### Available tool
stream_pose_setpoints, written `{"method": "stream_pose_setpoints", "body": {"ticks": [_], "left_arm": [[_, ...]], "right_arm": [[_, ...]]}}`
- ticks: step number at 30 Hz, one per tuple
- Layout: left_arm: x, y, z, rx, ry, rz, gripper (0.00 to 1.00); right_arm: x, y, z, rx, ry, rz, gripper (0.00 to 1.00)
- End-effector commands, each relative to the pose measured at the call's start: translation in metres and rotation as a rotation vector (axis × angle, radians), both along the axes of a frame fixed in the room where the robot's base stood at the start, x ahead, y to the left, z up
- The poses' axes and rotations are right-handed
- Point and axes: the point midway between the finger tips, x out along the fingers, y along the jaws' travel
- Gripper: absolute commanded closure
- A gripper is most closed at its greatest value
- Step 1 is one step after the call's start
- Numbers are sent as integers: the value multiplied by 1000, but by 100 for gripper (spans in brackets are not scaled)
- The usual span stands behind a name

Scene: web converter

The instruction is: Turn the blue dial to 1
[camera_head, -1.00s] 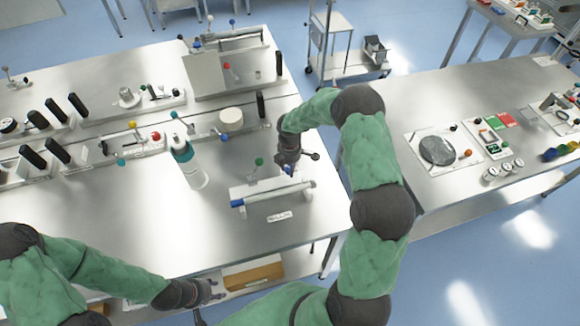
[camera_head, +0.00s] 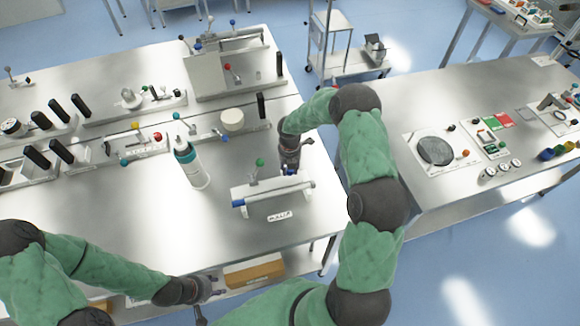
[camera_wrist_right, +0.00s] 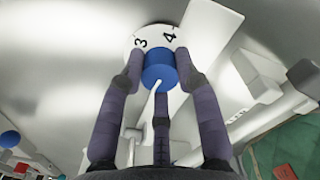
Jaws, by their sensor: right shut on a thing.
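The blue dial (camera_wrist_right: 158,72) sits between the fingers of my right gripper (camera_wrist_right: 157,66) in the right wrist view. The fingers are shut on it from both sides. Behind it is a white round scale plate (camera_wrist_right: 152,36), where 3 shows upper left and 4 upper right; its other marks are hidden. A thin white bar runs down from the dial. In the head view my right gripper (camera_head: 289,166) is at the back of the white fixture (camera_head: 272,190), and the dial is a small blue spot mostly hidden there. My left gripper (camera_head: 208,290) is by the table's front edge, away from the dial; its opening is unclear.
A white and teal bottle (camera_head: 189,165) stands left of the fixture. Fixtures with black handles and coloured knobs line the table's left and back. A second table (camera_head: 470,95) stands to the right, across a gap. The table's middle front (camera_head: 140,220) is clear.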

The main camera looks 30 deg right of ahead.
Motion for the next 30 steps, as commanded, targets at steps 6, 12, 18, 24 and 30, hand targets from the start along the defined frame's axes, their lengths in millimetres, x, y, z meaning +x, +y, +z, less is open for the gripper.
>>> {"method": "stream_pose_setpoints", "body": {"ticks": [6, 12, 18, 24, 30], "left_arm": [[0, 0, 3, 0, 0, 0, 60], [0, 0, 4, 0, 0, 0, 60], [0, 0, 4, 0, 0, 0, 60], [0, 0, 4, 0, 0, 0, 60], [0, 0, 4, 0, 0, 0, 60]], "right_arm": [[2, 2, 2, 1, -5, 79, 100], [1, 2, 1, 2, -3, 108, 100], [0, 2, 1, 2, -1, 112, 100], [0, 3, 0, 3, 1, 111, 64], [-1, 2, 0, 2, 2, 110, 44]]}}
